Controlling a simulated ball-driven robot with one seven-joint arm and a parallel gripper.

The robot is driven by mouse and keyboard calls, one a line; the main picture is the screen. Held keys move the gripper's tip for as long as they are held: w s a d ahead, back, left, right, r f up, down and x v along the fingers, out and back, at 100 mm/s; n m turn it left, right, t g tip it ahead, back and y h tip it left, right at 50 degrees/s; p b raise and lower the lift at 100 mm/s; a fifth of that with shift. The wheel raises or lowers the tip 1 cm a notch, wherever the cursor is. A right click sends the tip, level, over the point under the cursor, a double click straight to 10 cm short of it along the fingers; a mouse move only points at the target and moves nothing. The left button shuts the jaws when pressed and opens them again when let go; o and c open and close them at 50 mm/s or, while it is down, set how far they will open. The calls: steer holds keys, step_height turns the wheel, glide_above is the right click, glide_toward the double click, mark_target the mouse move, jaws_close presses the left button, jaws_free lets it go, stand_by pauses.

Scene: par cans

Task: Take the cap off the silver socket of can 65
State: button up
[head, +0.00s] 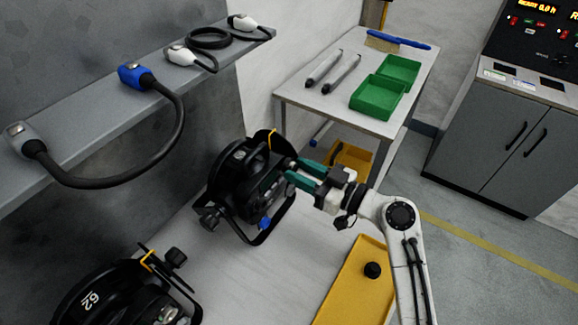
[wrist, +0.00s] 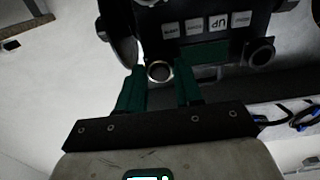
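A black par can (head: 240,180) stands on the pale bench in the head view; I cannot read its number. My gripper (head: 295,170) is at its rear panel, with green fingers apart. In the wrist view a silver-ringed round socket (wrist: 160,71) with a dark middle shows between and just beyond the fingertips (wrist: 160,80). The fingers look clear of it; I cannot tell whether a cap covers it. A second round port (wrist: 261,55) sits to the right on the panel. A small black cap (head: 372,270) lies in the yellow tray (head: 350,300).
A second can (head: 95,300), its number looking like 62, is at lower left. A shelf (head: 100,110) holds cables and a blue connector (head: 132,74). A side table (head: 310,112) carries green bins (head: 378,97) and two grey tools. A blue part (head: 265,223) hangs by the can.

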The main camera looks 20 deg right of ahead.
jaws_close()
stand_by(0.5)
steer(key=shift+b+v, duration=0.9)
steer(key=shift+v, duration=2.05)
